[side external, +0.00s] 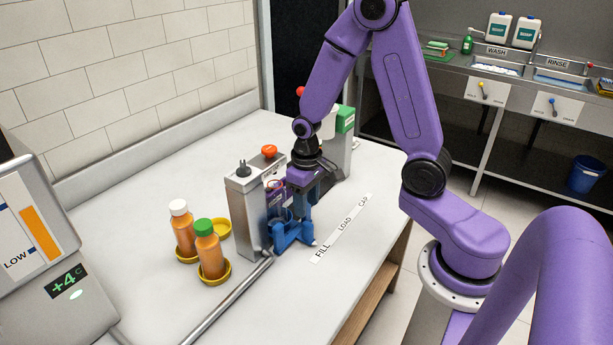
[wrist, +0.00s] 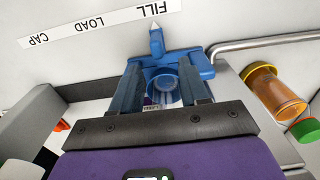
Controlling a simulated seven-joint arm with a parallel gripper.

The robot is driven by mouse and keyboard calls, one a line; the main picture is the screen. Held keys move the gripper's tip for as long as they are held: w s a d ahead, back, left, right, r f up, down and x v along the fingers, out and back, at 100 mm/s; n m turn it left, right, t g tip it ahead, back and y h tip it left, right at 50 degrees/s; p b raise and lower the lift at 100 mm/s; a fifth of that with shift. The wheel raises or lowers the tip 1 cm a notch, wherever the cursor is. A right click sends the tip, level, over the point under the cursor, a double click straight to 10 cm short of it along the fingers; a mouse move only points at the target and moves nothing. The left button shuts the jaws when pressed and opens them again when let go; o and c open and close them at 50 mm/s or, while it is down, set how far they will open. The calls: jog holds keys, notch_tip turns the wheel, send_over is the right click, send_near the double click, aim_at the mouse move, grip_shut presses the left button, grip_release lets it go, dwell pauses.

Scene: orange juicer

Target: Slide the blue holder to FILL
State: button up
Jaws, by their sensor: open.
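The blue holder (side external: 291,236) stands on the white counter at the front of the grey juicer (side external: 246,207). Its pale pointer tip lies beside the word FILL on the white label strip (side external: 345,228). In the wrist view the blue holder (wrist: 203,64) shows its round opening between my fingers, and the tip is beside FILL on the strip (wrist: 75,30). My gripper (side external: 299,212) is open, low over the holder. In the wrist view its fingers (wrist: 161,86) are on either side of the round part; I cannot tell whether they touch it. The view into the opening is partly blocked.
An orange bottle with a green cap (side external: 209,250) and one with a white cap (side external: 183,228) stand left of the juicer, near an empty yellow dish (side external: 218,229). A metal rail (side external: 225,303) runs along the counter. A display unit (side external: 45,250) stands at the left.

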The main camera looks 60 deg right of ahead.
notch_tip(320, 180, up, 7)
dwell(0.4)
jog(key=shift+a, duration=0.1)
jog(key=s+a+r+n, duration=0.1)
jog(key=s+a+n, duration=0.2)
jog(key=s, duration=0.4)
jog(key=s+a+r+n, duration=0.2)
jog(key=s+n, duration=0.3)
jog(key=s, duration=0.1)
jog(key=s+a+r+n, duration=0.2)
jog(key=s+a+n, duration=0.1)
jog(key=s, duration=0.4)
jog(key=shift+s+a+n, duration=0.3)
jog(key=shift+n, duration=0.5)
